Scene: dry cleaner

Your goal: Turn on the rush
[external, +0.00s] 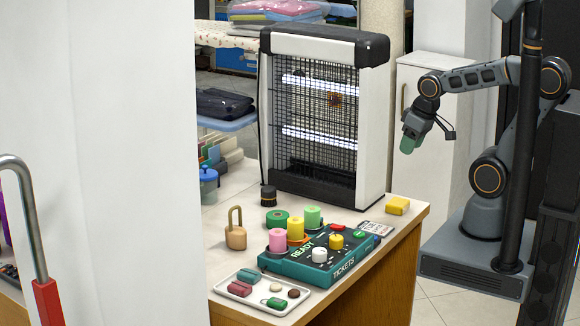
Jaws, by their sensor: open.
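A teal console (313,273) marked READY and TICKETS sits near the front edge of the counter. Its top has a white knob (319,255), a yellow knob (337,241), a small red piece (338,227) and a green button (359,234). No label reading "rush" can be made out, and I cannot tell any control's on or off state. My gripper (428,134) is open and empty. It hangs in the air right of the insect-lamp unit, above and to the right of the console, touching nothing.
A tall caged lamp unit (374,131) stands behind the console. A padlock (236,235), a small tray (235,296) and a yellow block (398,206) are nearby.

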